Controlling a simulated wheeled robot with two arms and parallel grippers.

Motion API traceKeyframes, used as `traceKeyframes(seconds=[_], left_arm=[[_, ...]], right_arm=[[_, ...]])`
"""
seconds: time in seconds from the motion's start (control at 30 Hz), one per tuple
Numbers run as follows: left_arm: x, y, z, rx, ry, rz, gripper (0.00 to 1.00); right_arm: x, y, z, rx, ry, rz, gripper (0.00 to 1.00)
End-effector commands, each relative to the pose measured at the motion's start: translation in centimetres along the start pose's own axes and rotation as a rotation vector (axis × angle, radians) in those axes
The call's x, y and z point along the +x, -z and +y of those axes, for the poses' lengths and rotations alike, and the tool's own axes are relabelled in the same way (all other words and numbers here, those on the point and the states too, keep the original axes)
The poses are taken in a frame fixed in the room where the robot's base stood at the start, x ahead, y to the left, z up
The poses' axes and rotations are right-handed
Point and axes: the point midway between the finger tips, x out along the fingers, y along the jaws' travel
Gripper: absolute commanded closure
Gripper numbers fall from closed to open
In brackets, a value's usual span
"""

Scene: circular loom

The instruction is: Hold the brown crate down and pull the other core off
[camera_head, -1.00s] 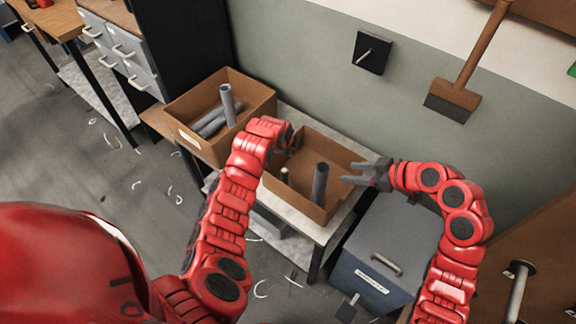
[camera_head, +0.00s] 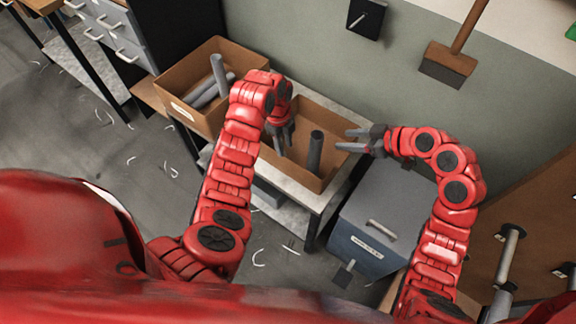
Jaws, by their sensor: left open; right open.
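A brown crate (camera_head: 312,112) stands open on a low table. A dark grey core (camera_head: 315,150) stands upright inside it, toward the right. My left gripper (camera_head: 283,143) is over the left part of this crate with its fingers pointing down, left of the core. It is open; I cannot tell whether it touches the crate. A short peg seen earlier in the crate's left part is not distinguishable beside its fingers. My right gripper (camera_head: 348,141) is open and empty, fingers pointing left at the crate's right wall, right of the core.
Another brown crate (camera_head: 171,97) at the left holds several grey cores (camera_head: 218,73), one upright. A grey-blue bin (camera_head: 372,210) with a handled lid stands right of the table. A brush (camera_head: 447,66) hangs on the wall. A brown board with pegs (camera_head: 509,240) is at the right.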

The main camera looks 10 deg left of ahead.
Motion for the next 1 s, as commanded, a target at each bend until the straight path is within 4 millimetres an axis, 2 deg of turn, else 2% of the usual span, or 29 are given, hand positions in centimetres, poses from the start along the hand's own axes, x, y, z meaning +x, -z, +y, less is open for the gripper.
traceKeyframes(seconds=[0.2, 0.53, 0.6, 0.8, 1.0], left_arm=[[2.3, -0.1, 0.1, -0.005, -0.001, 0.003, 0.58], [4.5, 0.1, 0.0, -0.002, 0.001, 0.003, 0.58], [6.4, 0.1, 0.1, -0.002, -0.005, 0.004, 0.58], [10.3, 0.1, 0.0, 0.000, -0.001, 0.001, 0.58], [12.1, 0.0, -0.1, -0.001, 0.002, 0.000, 0.58]], right_arm=[[0.0, 0.0, 0.0, 0.000, 0.000, 0.000, 0.50], [0.0, 0.0, 0.0, 0.000, 0.000, 0.000, 0.50], [0.0, 0.0, 0.0, 0.000, 0.000, 0.000, 0.50], [0.0, 0.0, 0.0, 0.000, 0.000, 0.000, 0.50], [0.0, 0.0, 0.0, 0.000, 0.000, 0.000, 0.50]])
